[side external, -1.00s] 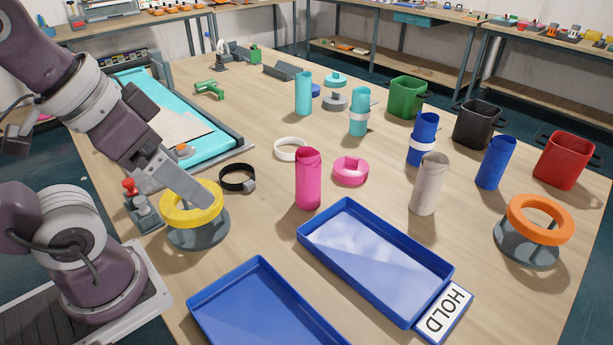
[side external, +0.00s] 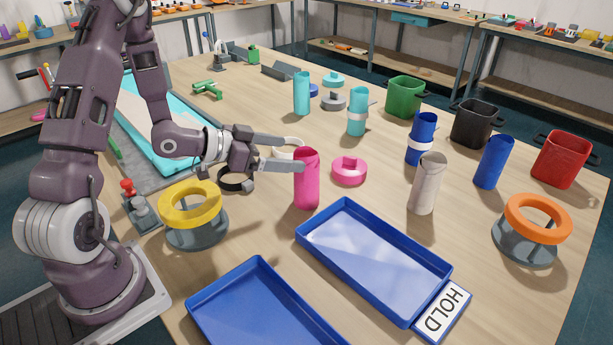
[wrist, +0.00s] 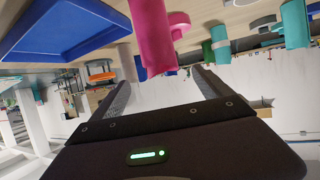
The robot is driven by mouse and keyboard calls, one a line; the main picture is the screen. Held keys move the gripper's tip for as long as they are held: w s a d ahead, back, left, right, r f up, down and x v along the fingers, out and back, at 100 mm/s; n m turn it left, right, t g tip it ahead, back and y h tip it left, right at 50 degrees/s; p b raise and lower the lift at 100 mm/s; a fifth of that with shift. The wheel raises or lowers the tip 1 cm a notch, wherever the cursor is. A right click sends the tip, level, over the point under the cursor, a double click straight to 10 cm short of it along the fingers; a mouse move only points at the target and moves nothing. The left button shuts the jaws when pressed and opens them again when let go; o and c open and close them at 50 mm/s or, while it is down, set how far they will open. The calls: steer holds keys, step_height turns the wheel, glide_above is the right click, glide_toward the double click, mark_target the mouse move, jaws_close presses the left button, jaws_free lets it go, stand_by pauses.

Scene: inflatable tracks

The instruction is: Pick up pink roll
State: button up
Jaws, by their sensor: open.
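The pink roll (side external: 307,186) is an upright bright pink tube on the wooden table, just behind the blue tray. My gripper (side external: 302,153) is open and reaches in level from the left at the height of the roll's top. Its nearer finger overlaps the roll's upper left edge in the side view. In the wrist view, the pink roll (wrist: 152,35) appears upside down, between the lines of the two spread fingers (wrist: 163,78). I cannot tell whether either finger touches it.
A pink ring (side external: 349,172) lies right of the roll. A blue tray (side external: 318,270) with a HOLD card is in front. A yellow-topped stand (side external: 178,208) is at left; a beige tube (side external: 427,185) stands right.

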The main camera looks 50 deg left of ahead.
mark_target(306, 176)
steer(key=x, duration=0.7)
steer(key=shift+a, duration=0.1)
jaws_close()
